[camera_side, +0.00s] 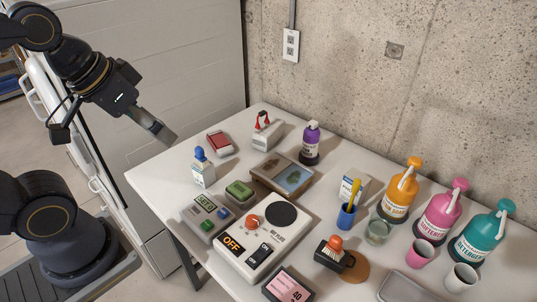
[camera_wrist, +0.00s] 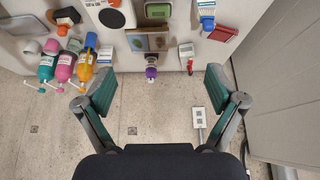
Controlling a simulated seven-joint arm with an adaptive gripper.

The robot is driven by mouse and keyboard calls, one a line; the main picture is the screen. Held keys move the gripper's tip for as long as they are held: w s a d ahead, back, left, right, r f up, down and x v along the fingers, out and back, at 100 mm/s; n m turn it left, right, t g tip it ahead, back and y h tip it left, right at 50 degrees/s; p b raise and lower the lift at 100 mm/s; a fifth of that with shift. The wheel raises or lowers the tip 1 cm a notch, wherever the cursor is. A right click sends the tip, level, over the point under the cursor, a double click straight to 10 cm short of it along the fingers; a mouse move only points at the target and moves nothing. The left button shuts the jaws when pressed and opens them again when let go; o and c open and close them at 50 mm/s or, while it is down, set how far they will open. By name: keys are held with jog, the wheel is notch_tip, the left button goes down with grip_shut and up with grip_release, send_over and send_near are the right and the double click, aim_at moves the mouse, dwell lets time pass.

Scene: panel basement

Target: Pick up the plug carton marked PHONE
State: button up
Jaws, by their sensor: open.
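No marking that reads PHONE is legible in either view. A small white carton with blue print (camera_side: 353,187) stands behind the blue cup, partly hidden; a small white box (camera_wrist: 106,54) near the wall edge in the wrist view seems to be it. A pale box with a red-and-black top (camera_side: 267,134) stands at the back left of the table and shows in the wrist view (camera_wrist: 186,50). I cannot tell which, if either, is the plug carton. My gripper (camera_side: 160,131) is open and empty, above and left of the table; its spread fingers show in the wrist view (camera_wrist: 158,92).
A purple bottle (camera_side: 311,143), a wooden tray (camera_side: 262,181) and a hot plate (camera_side: 262,236) fill the middle. Several pump bottles (camera_side: 437,217) stand at the right. The concrete wall (camera_side: 350,70) bounds the back. The table's left corner (camera_side: 160,172) is clear.

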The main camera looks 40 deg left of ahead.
jog(key=w+r+n+t, duration=0.2)
jog(key=w+r, duration=0.7)
jog(key=w, duration=0.2)
jog(key=m+g, duration=0.3)
send_over(358, 176)
jog(key=s, duration=0.2)
jog(key=f, duration=2.7)
jog(key=shift+s+a+f, duration=0.2)
jog(key=shift+f, duration=0.1)
jog(key=x, duration=0.6)
jog(key=shift+d, duration=0.25)
jog(key=c, duration=1.3)
